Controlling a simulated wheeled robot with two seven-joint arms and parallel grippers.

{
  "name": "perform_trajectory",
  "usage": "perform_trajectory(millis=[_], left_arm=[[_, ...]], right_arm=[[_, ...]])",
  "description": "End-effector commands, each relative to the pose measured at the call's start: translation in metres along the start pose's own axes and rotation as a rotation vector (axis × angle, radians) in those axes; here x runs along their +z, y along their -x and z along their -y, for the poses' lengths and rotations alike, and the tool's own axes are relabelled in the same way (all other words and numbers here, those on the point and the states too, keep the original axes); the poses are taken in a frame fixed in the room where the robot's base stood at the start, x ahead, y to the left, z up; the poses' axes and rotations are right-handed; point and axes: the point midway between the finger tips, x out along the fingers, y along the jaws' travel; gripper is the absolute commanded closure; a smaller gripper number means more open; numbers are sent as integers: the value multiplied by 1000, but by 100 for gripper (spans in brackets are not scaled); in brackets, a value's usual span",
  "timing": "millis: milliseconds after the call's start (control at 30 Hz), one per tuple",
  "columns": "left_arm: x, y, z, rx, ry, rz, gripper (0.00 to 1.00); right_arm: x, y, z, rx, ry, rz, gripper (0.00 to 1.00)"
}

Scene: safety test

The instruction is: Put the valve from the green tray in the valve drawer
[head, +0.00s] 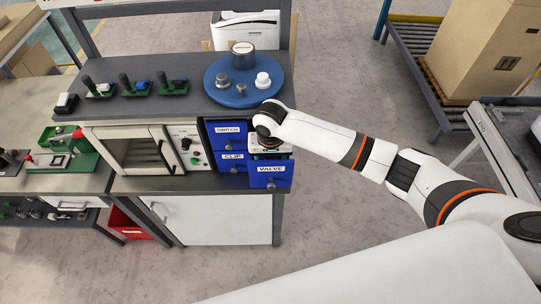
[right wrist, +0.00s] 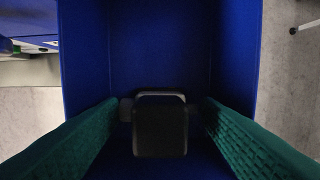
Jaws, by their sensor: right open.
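The valve drawer (head: 270,181), blue and labelled VALVE, is pulled open at the bottom right of the drawer unit. My right gripper (head: 268,148) is over it, fingertips hidden in the head view. In the right wrist view, the open green-padded fingers (right wrist: 162,112) reach into the blue drawer (right wrist: 160,50). A dark blocky piece with a grey part behind it (right wrist: 160,130), apparently the valve, lies between them. I cannot tell whether the pads touch it. Which green tray is meant is unclear; small green bases (head: 174,90) stand on the upper shelf. My left gripper is not in view.
The CLIP drawer (head: 232,163) and SWITCH drawer (head: 228,134) are shut. A blue round tray (head: 218,97) holding several metal and white parts stands above. A small oven (head: 131,150) is left of the drawers. A red bin (head: 127,225) is on the floor.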

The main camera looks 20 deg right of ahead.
Motion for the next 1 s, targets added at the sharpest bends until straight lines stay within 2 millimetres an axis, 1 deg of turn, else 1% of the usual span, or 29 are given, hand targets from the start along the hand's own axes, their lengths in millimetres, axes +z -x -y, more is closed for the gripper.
perform_trajectory(millis=[133,233,500,600,700,833,1000], left_arm=[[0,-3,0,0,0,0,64],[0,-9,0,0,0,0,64],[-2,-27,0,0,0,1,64],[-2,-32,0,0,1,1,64],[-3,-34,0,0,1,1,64],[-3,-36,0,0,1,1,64],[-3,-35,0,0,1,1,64]], right_arm=[[1,7,-1,3,1,2,43],[1,21,0,3,1,3,43],[1,79,-1,5,2,5,43],[1,97,-1,3,2,5,43],[1,111,-1,2,1,3,43],[0,120,0,1,0,1,43],[0,123,0,1,0,1,43]])
